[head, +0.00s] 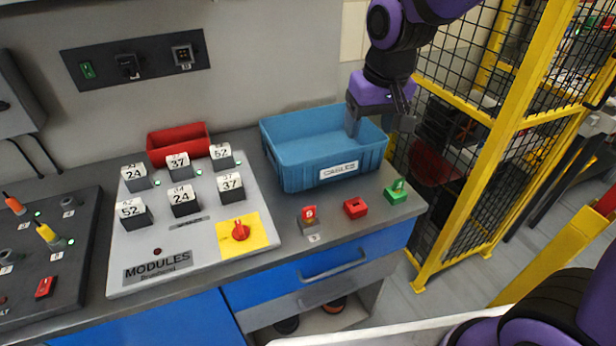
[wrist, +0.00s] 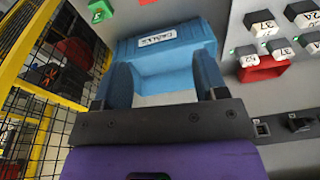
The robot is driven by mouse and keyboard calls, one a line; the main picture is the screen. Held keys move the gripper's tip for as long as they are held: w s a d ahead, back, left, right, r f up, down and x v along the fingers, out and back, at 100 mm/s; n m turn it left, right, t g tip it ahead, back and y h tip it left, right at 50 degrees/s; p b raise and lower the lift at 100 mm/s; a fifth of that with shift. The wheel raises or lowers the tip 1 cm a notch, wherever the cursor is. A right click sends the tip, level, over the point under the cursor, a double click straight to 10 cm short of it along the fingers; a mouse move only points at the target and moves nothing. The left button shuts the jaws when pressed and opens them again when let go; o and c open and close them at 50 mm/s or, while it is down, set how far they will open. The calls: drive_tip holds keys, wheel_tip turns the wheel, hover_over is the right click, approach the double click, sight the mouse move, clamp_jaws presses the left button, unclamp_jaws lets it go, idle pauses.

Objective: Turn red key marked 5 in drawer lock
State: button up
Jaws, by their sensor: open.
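A red key (head: 309,213) with a pale mark stands upright in a small block on the counter's front edge, above the blue drawer (head: 285,284). The mark is too small to read surely, and I cannot tell how the key is turned. A small label sits below it. A red block (head: 355,208) and a green key (head: 397,188) in a green block stand to its right. My gripper (head: 380,118) is open and empty over the right end of the blue bin, behind and above the keys. The wrist view shows its two fingers (wrist: 163,82) apart.
The blue bin (head: 325,173) stands behind the keys. A modules panel (head: 190,222) with numbered blocks and a red knob lies to the left, with a red bin (head: 178,140) behind it. A yellow-framed mesh fence (head: 500,140) stands close on the right.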

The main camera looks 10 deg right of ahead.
drive_tip(key=n+g, duration=0.1)
drive_tip(key=g, duration=0.1)
hover_over(308, 217)
drive_tip(key=shift+h, duration=0.3)
drive_tip(key=f, duration=0.9)
drive_tip(key=w+f, duration=0.1)
drive_tip(key=f, duration=0.3)
drive_tip(key=shift+d+f, duration=0.15)
drive_tip(key=shift+f, duration=0.7)
wheel_tip(308, 217, down, 10)
